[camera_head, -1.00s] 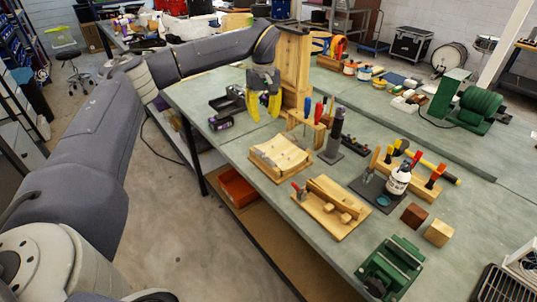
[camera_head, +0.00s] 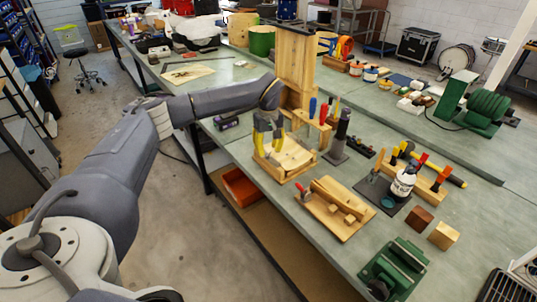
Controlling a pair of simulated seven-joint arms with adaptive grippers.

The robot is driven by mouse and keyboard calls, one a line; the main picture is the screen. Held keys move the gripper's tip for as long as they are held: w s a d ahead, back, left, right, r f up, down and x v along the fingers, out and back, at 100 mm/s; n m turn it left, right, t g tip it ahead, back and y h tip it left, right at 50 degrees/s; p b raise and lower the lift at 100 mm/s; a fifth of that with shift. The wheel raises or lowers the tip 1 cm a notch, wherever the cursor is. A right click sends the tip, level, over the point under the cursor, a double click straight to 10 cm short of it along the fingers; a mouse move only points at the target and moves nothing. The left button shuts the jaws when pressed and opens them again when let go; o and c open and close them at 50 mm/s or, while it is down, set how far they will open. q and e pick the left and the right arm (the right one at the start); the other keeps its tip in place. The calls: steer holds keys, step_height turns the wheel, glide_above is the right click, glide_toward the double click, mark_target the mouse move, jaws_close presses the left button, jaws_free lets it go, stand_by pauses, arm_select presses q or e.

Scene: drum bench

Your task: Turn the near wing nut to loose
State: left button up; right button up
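My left gripper (camera_head: 268,143) reaches in from the left with its two yellow fingers pointing down and spread apart. It is over the left part of a wooden frame (camera_head: 294,175) with a pale, curved wooden piece in it. The fingers hide part of that frame, and I cannot tell whether they touch it. A second wooden fixture (camera_head: 330,222), with a bar across it and a small red-handled part at its left end, lies nearer on the bench. No wing nut can be made out at this size. My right gripper is not in view.
A tall wooden board (camera_head: 294,60) stands just behind the gripper. A wooden rack with screwdrivers (camera_head: 315,118) and a dark upright tool on a stand (camera_head: 342,130) are close on the right. A green vise (camera_head: 398,265) sits at the near edge. An orange bin (camera_head: 240,187) is below the bench.

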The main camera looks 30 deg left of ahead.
mark_target(268, 155)
arm_select(q)
steer(key=shift+f, duration=1.35)
steer(key=shift+c, duration=0.3)
jaws_close()
